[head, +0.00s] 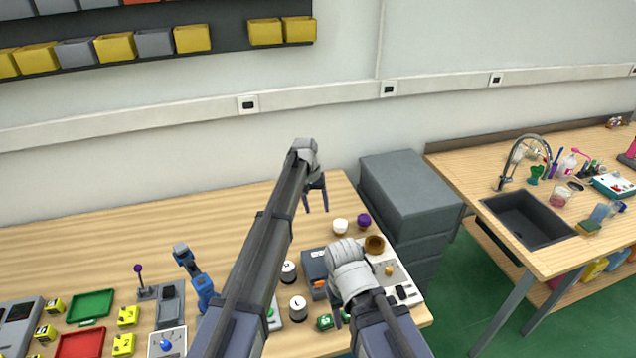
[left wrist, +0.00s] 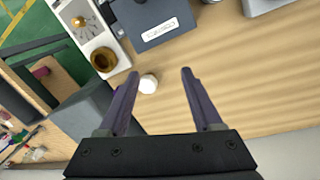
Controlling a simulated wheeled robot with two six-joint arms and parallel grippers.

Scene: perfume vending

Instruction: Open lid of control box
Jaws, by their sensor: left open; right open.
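A dark blue-grey box with a pale label, which I take for the control box (head: 313,262), stands on the wooden table, partly covered by my arms. The left wrist view shows the box (left wrist: 150,22) at the top; its lid looks shut, but part of the box is out of frame. My left gripper (head: 316,207) is open and empty above the table, behind the box. In its wrist view, the fingers (left wrist: 158,76) are apart, with a white round knob (left wrist: 148,84) beyond them. My right gripper (head: 338,318) is low beside the box; its fingers are mostly hidden.
A white panel (head: 405,284) with a brown round cup (head: 374,244) stands right of the box. A purple knob (head: 364,221) is behind it. White round pieces (head: 298,308) stand at left. A grey drawer cabinet (head: 410,190) stands beyond the table's right edge. The back left table is clear.

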